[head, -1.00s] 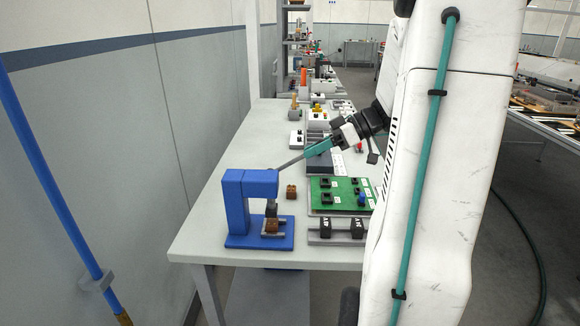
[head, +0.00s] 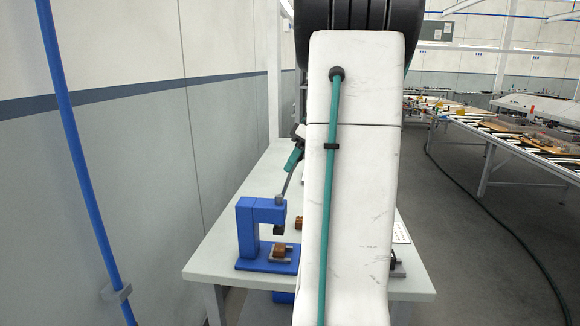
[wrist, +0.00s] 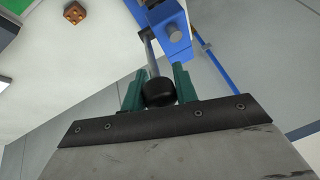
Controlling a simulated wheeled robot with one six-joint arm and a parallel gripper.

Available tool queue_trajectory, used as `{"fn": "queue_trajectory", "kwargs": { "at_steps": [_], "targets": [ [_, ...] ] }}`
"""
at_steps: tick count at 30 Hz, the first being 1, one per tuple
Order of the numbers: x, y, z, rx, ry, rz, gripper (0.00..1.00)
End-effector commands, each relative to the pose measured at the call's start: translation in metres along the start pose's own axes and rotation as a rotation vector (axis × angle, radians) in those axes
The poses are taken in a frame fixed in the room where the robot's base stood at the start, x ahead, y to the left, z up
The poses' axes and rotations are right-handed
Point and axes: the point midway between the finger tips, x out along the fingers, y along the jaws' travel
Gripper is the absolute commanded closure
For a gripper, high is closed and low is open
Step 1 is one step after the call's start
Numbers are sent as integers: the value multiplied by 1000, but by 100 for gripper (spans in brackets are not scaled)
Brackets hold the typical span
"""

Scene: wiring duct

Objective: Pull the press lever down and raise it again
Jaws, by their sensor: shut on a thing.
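The blue press (head: 247,230) stands at the left front of the bench, and part of it shows in the wrist view (wrist: 168,28). Its grey lever (head: 287,185) slopes steeply up from the press head to my gripper (head: 295,158). In the wrist view, my gripper (wrist: 159,90) has its green fingers shut on the lever's black knob (wrist: 159,93). The dark ram (head: 280,229) hangs under the press head with a gap above a brown block (head: 279,249) in the grey holder on the press base. My arm hides much of the bench.
Another brown block (head: 298,222) lies on the bench (head: 215,255) behind the press, and one also shows in the wrist view (wrist: 76,13). A grey wall (head: 150,180) with a blue pipe (head: 75,150) runs along the left. Other benches stand at the right.

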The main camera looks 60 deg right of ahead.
Motion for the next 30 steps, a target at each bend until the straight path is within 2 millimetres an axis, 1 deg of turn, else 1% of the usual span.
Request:
{"fn": "queue_trajectory", "kwargs": {
  "at_steps": [16,17,18,19,26,30],
  "targets": [
    [1,1,-2,5,5,-3,100],
    [1,1,-2,5,5,-3,63],
    [1,1,-2,5,5,-3,52],
    [1,1,-1,5,5,-2,50],
    [0,2,-1,6,4,0,50],
    [-9,2,-1,6,5,2,50]
  ]
}}
